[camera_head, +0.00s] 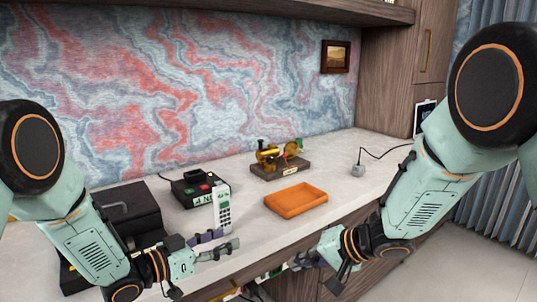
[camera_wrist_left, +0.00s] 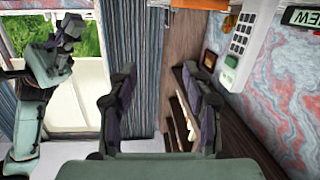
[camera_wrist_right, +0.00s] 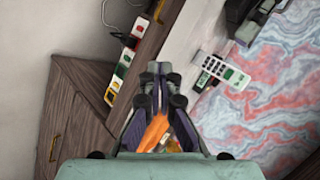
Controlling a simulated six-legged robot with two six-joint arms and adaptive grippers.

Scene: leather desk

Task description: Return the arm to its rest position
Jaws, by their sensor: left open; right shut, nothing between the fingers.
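My left gripper (camera_head: 232,241) is at the desk's front edge, in front of a white handset. It is open and empty; in the left wrist view its two fingers (camera_wrist_left: 160,85) stand well apart. My right gripper (camera_head: 292,264) is low in front of the desk, below the orange tray, and points to the left. In the right wrist view its fingers (camera_wrist_right: 160,70) are together with nothing held between them. Both arms reach in from the sides, bent at the elbows.
The white handset (camera_head: 223,208) stands near the left gripper. Behind are a black box with buttons (camera_head: 190,192), an orange tray (camera_head: 296,200) and a brass model (camera_head: 270,156) on a wooden base. A black case (camera_head: 130,205) is left; a corded grey item (camera_head: 357,171) is right.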

